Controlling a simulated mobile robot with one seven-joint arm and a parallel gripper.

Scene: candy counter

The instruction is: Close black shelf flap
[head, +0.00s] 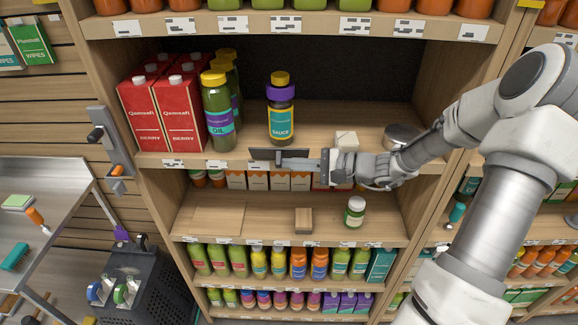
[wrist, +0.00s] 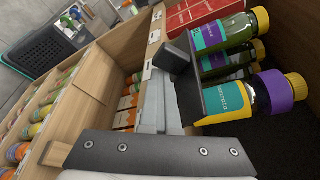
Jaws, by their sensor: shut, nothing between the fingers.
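The black shelf flap (head: 262,154) is a small dark panel at the front edge of the middle shelf, just in front of the sauce bottle (head: 281,118). In the wrist view the flap (wrist: 190,92) is a dark plate beside the bottles. My gripper (head: 290,161) reaches in from the right, its shut fingers lying across the front of the flap and covering part of it. In the wrist view the dark fingertips (wrist: 176,60) overlap the flap. I cannot tell whether they touch it, or how far it is tilted. Nothing shows between the fingers.
Red juice cartons (head: 165,115) and oil bottles (head: 218,112) stand left on the same shelf. A pale box (head: 347,139) and a round tin (head: 401,136) stand near my arm.

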